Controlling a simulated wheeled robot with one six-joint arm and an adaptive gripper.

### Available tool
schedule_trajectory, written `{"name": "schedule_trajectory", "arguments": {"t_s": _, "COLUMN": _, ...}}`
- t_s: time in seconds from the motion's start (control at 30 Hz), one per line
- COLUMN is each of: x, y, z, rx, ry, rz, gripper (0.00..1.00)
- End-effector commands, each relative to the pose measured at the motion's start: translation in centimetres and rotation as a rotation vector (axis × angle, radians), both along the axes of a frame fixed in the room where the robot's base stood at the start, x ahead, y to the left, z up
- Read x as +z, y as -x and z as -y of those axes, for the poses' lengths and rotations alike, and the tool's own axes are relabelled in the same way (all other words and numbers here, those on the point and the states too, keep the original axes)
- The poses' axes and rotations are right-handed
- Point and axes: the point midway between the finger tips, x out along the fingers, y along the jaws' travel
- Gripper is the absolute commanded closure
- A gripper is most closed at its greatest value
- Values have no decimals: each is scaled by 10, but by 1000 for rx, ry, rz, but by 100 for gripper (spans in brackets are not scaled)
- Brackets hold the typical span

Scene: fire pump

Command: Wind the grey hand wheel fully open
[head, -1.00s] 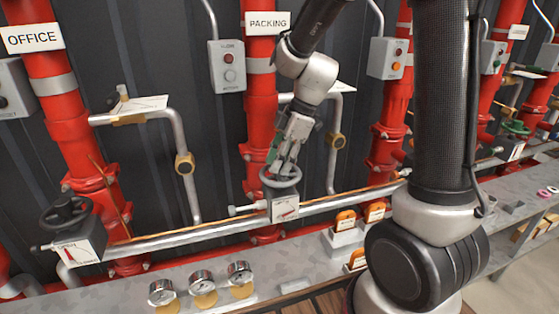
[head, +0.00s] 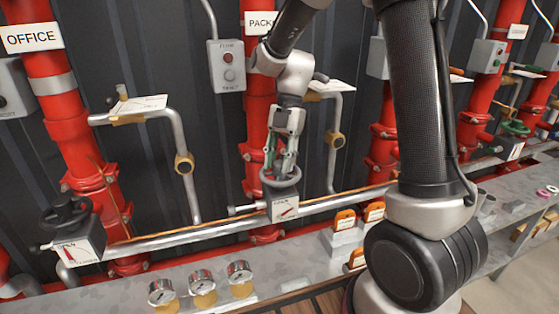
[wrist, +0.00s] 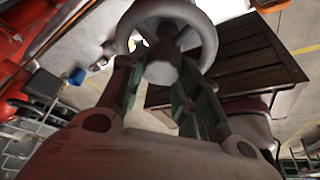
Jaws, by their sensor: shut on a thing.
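The grey hand wheel (head: 281,186) sits on a white indicator box (head: 286,208) with a red pointer, on the pipe below the PACKING riser. The pointer's exact reading is too small to tell. My gripper (head: 281,172) comes down on the wheel from above, its fingers at the rim and hub area. In the wrist view, the wheel (wrist: 205,25) lies between and just beyond the two fingertips (wrist: 160,75), which are shut on it. The exact finger contact is partly hidden.
A black hand wheel (head: 66,210) stands on another indicator box at left, under the OFFICE sign (head: 32,38). Red risers and a grey button box (head: 227,66) stand behind. Several gauges (head: 202,284) and orange tags (head: 345,219) sit on the shelf in front.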

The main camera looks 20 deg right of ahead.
Motion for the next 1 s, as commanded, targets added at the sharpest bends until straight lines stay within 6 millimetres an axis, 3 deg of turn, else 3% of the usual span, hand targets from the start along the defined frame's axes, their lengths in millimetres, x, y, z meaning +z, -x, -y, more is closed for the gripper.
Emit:
{"name": "schedule_trajectory", "arguments": {"t_s": 0.17, "x": -1, "y": 2, "z": -1, "rx": 56, "ry": 1, "rz": -5, "gripper": 100}}
{"name": "schedule_trajectory", "arguments": {"t_s": 0.4, "x": -1, "y": 2, "z": 0, "rx": 577, "ry": 0, "rz": -7, "gripper": 100}}
{"name": "schedule_trajectory", "arguments": {"t_s": 0.47, "x": -1, "y": 3, "z": 0, "rx": 654, "ry": -1, "rz": -6, "gripper": 100}}
{"name": "schedule_trajectory", "arguments": {"t_s": 0.73, "x": -1, "y": 3, "z": 1, "rx": 699, "ry": -2, "rz": -5, "gripper": 100}}
{"name": "schedule_trajectory", "arguments": {"t_s": 0.77, "x": -1, "y": 3, "z": 1, "rx": 699, "ry": -2, "rz": -5, "gripper": 62}}
{"name": "schedule_trajectory", "arguments": {"t_s": 0.8, "x": -1, "y": 2, "z": 1, "rx": 699, "ry": -2, "rz": -5, "gripper": 54}}
{"name": "schedule_trajectory", "arguments": {"t_s": 1.0, "x": 0, "y": 2, "z": 2, "rx": 697, "ry": 0, "rz": -2, "gripper": 51}}
